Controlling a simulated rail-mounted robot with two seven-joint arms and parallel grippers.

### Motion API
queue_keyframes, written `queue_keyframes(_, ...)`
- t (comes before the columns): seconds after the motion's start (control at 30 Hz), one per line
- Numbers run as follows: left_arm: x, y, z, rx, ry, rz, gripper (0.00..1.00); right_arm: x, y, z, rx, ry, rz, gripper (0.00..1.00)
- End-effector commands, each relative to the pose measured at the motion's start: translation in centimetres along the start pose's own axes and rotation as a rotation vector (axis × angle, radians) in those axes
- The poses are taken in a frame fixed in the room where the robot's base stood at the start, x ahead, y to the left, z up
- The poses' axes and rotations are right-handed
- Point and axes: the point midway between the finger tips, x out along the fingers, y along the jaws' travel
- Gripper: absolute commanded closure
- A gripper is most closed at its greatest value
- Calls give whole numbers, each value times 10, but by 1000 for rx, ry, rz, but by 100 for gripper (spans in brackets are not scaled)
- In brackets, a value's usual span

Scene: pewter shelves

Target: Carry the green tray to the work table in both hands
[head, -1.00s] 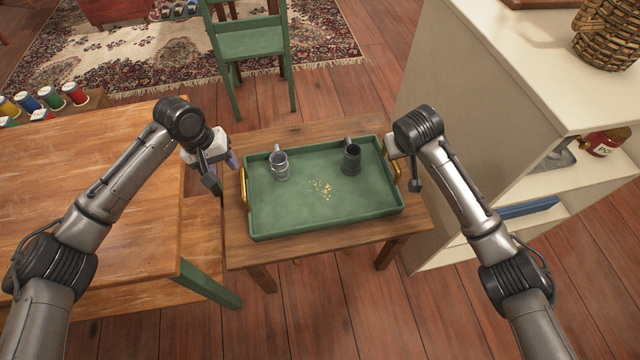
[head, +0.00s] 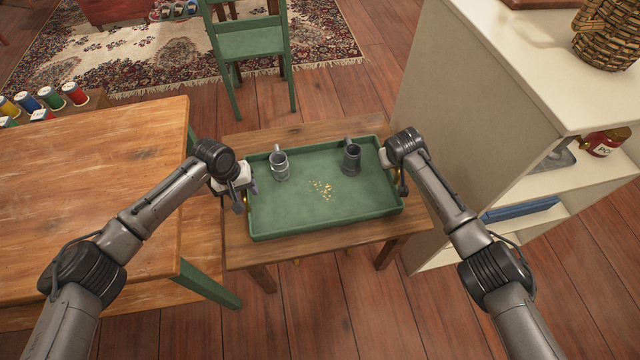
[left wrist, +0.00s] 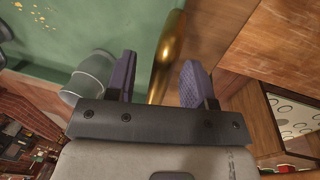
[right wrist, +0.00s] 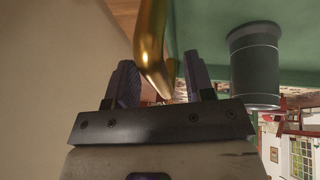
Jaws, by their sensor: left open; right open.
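The green tray (head: 322,213) lies flat on a small wooden table (head: 262,249). Two grey mugs, a left mug (head: 280,166) and a right mug (head: 351,158), stand in it beside some yellow crumbs (head: 321,189). My left gripper (head: 246,192) is at the tray's left end. In the left wrist view its open fingers (left wrist: 152,82) stand on either side of the brass handle (left wrist: 166,60). My right gripper is at the tray's right end, its fingertips hidden in the head view. In the right wrist view its open fingers (right wrist: 160,82) stand either side of the other brass handle (right wrist: 152,45).
A larger wooden table (head: 90,160) with green legs stands at the left, thread spools (head: 50,98) behind it. A cream shelf unit (head: 470,110) stands close on the right. A green chair (head: 250,45) is behind the small table. Bare floor shows in front.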

Motion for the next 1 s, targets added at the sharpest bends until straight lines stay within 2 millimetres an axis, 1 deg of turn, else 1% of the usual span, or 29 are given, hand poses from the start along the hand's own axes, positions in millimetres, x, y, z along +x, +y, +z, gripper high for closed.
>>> queue_keyframes(0.4,3,0,0,0,-1,-1,52,2,0,0,0,0,0,52)
queue_keyframes(0.9,2,0,0,0,0,0,100,2,0,0,0,-1,0,100)
queue_keyframes(1.0,2,0,0,0,0,-1,100,2,0,0,0,-1,0,100)
